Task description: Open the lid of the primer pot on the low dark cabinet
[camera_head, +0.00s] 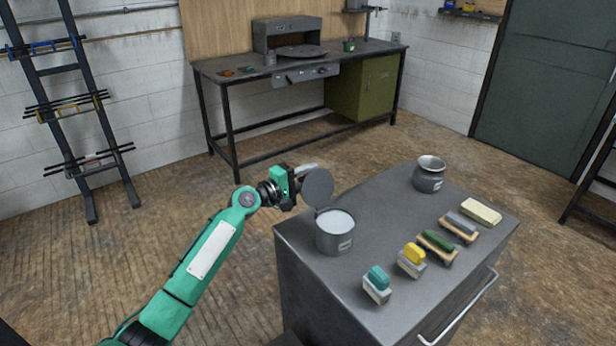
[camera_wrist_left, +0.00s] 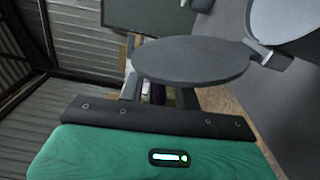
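The primer pot (camera_head: 335,240) is a grey metal can with a small label, standing near the left corner of the low dark cabinet (camera_head: 300,262). Its round grey lid (camera_head: 318,188) is raised on its hinge and stands steeply tilted at the pot's back left, so the pale primer shows. In the left wrist view the lid (camera_wrist_left: 190,62) hides much of the fingers, and the pot (camera_wrist_left: 287,18) is at the top right. My left gripper (camera_head: 308,171) is just behind and left of the lid; whether it touches cannot be told. My right gripper is not in view.
A grey jar (camera_head: 429,176) stands at the cabinet's back. Several brushes or blocks, including a teal one (camera_head: 377,280) and a yellow one (camera_head: 412,257), line the right side. A workbench (camera_head: 240,75) stands by the wall. Floor left of the cabinet is clear.

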